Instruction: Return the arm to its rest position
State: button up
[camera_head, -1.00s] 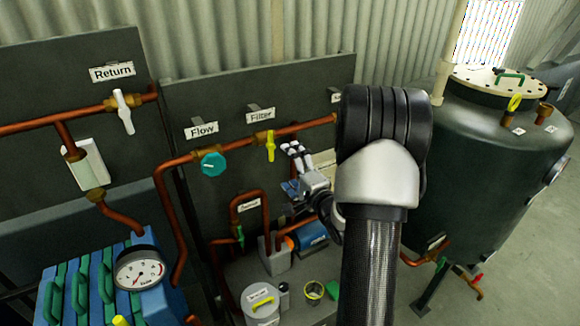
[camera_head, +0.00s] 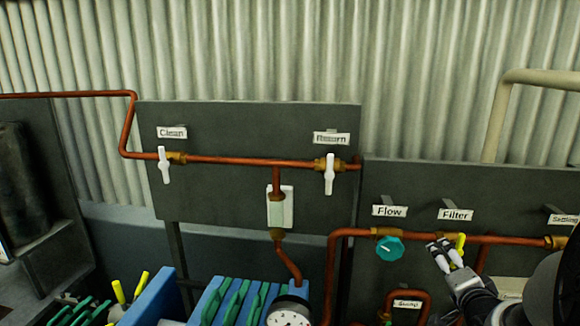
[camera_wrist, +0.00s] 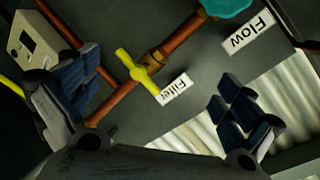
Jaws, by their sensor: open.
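My gripper (camera_head: 444,255) is at the lower right of the head view, in front of the panel by the Filter valve. In the wrist view its two dark, blue-padded fingers (camera_wrist: 160,108) stand wide apart with nothing between them. The yellow Filter valve handle (camera_wrist: 135,70) shows beyond the fingers, near the Filter label (camera_wrist: 174,90). In the head view the yellow handle (camera_head: 460,243) is just right of the fingertips, partly covered by them. I cannot tell whether they touch. Most of my arm is outside the head view.
A teal Flow knob (camera_head: 389,248) sits left of my gripper on the copper pipe (camera_head: 510,239). White Clean (camera_head: 164,165) and Return (camera_head: 329,174) valves are on the left panel. A pressure gauge (camera_head: 289,314) and a green-and-blue filter stack (camera_head: 232,300) stand below.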

jog(key=s+a+n+g+y+b, duration=0.2)
jog(key=s+a+n+g, duration=0.7)
jog(key=s+a, duration=1.8)
jog(key=s+n+y, duration=0.1)
jog(key=n+y, duration=0.1)
jog(key=n, duration=0.4)
jog(key=shift+a+f, duration=0.2)
jog(key=shift+f, duration=0.2)
jog(key=shift+w, duration=0.15)
jog(key=shift+c, duration=0.4)
